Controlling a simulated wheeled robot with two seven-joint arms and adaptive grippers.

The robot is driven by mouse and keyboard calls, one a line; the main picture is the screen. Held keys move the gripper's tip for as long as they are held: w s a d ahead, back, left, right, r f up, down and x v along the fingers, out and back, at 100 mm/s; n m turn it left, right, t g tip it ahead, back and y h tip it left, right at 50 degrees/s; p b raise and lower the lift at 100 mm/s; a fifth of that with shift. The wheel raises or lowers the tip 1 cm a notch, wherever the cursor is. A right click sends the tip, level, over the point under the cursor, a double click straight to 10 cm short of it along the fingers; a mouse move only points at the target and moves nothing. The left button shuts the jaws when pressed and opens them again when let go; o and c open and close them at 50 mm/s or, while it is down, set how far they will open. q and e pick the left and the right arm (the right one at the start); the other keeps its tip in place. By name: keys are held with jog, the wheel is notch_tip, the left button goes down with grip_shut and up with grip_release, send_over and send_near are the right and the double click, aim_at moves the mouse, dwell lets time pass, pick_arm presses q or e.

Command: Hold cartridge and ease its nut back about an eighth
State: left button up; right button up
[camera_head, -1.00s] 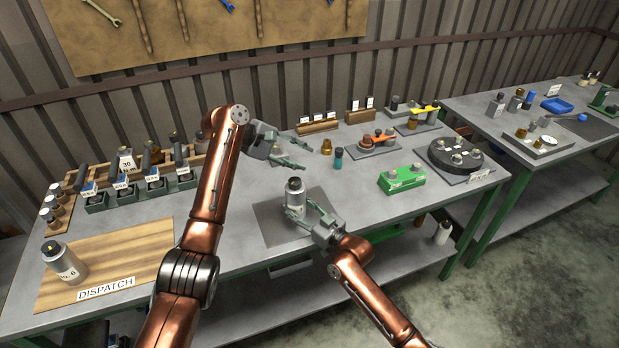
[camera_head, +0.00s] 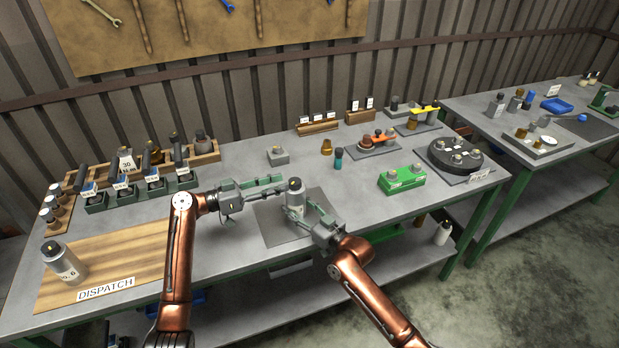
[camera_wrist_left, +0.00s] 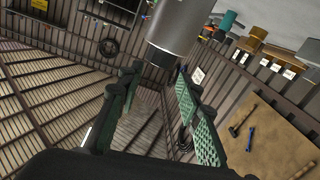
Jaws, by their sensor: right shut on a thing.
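The cartridge (camera_head: 296,198), a grey cylinder with a pale label and a dark nut on top (camera_head: 295,183), stands upright on the dark grey mat (camera_head: 270,222). My right gripper (camera_head: 306,213) is shut on its body from the lower right. My left gripper (camera_head: 279,186) is open and empty, its fingers pointing right at the cartridge's upper end. In the left wrist view the cartridge (camera_wrist_left: 186,25) hangs into the picture from the top, inverted. Its dark nut (camera_wrist_left: 160,58) shows near the gap between the open green-padded fingers (camera_wrist_left: 157,85). Contact with the nut is not visible.
A small grey block (camera_head: 278,156) stands behind my left gripper. A green fixture (camera_head: 402,180) and a round black fixture (camera_head: 455,157) stand at right. The wooden dispatch board (camera_head: 110,260) with another cylinder (camera_head: 64,262) lies at left. The bench between is mostly clear.

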pick_arm(q)
jog(key=w+d+f+m, duration=0.1)
jog(key=w+d, duration=0.2)
jog(key=d, duration=0.7)
jog(key=shift+w+d+m, duration=0.15)
jog(key=shift+w+m, duration=0.1)
jog(key=shift+m, duration=0.05)
jog(key=shift+c, duration=0.6)
grip_shut()
